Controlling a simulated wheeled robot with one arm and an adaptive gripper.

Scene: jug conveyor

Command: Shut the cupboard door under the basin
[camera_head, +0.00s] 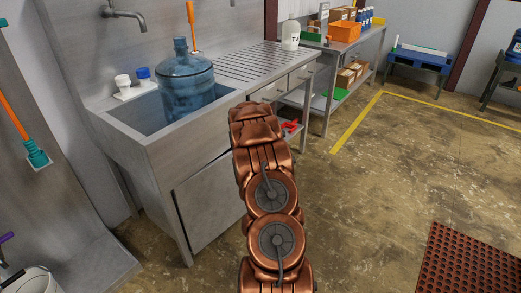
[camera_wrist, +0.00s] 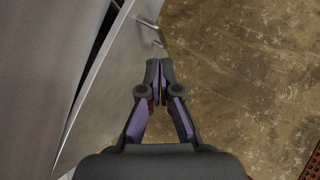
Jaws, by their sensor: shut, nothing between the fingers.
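The basin (camera_head: 148,133) is a grey metal sink. The grey cupboard door (camera_head: 212,203) is under it; my arm hides the door's right part in the head view. In the wrist view the door (camera_wrist: 118,80) is a grey panel on the left, with a dark gap along its far side, so it appears ajar. A small metal handle (camera_wrist: 147,22) sticks out near its upper end. My gripper (camera_wrist: 158,62) is shut and empty, just right of the door's outer face and close to the handle. I cannot tell whether it touches. My arm hides the gripper in the head view.
A blue water jug (camera_head: 184,80) stands in the basin. A ribbed drainboard and drawers (camera_head: 268,92) continue to the right, then a shelf bench (camera_head: 345,60). Concrete floor (camera_head: 380,190) is clear to the right, up to a red-brown mat (camera_head: 470,265). A white bucket (camera_head: 32,281) stands lower left.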

